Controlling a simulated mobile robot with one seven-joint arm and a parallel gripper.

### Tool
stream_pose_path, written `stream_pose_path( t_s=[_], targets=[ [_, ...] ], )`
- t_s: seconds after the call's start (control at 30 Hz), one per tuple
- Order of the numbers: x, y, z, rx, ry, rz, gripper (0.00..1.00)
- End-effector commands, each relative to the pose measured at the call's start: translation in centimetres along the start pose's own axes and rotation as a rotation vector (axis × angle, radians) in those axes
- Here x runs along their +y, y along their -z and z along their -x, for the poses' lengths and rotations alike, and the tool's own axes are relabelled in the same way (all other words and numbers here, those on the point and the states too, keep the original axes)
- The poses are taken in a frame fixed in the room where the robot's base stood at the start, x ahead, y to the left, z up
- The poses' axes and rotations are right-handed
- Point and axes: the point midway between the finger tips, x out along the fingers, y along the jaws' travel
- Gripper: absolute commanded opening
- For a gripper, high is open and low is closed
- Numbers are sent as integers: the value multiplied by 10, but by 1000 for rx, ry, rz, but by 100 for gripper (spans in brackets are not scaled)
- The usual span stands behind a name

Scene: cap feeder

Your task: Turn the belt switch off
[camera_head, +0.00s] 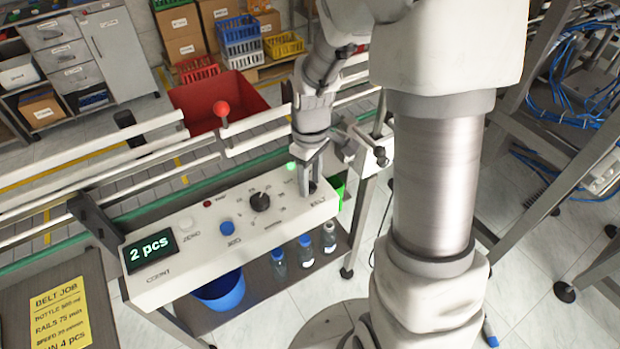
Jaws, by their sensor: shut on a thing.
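The control panel (185,262) is a long white box with a display reading "2 pcs" (150,248) at its left end. A black dial (260,201) sits near its middle. The belt switch (313,187) is a dark knob at the right end by the word "BELT", mostly hidden by the fingers. My gripper (306,186) points down over it with its fingers shut on the switch. A green lamp (290,166) is lit just left of my gripper. The switch's exact angle cannot be told.
A red-balled lever (222,110) stands behind the panel among the white rails. A blue bucket (220,292) and several small bottles (305,251) are on the shelf below. A yellow job sheet (60,318) lies at lower left. A red bin (215,100) is behind the rails.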

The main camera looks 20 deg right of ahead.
Motion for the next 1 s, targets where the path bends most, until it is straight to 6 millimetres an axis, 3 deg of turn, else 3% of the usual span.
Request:
stream_pose_path(
  t_s=[0.3,0.8,0.83,1.0],
  targets=[
    [1,1,1,3,-2,108,0],
    [2,1,1,3,-3,129,0],
    [2,1,1,3,-3,129,46],
    [1,1,1,2,-2,128,74]
  ],
)
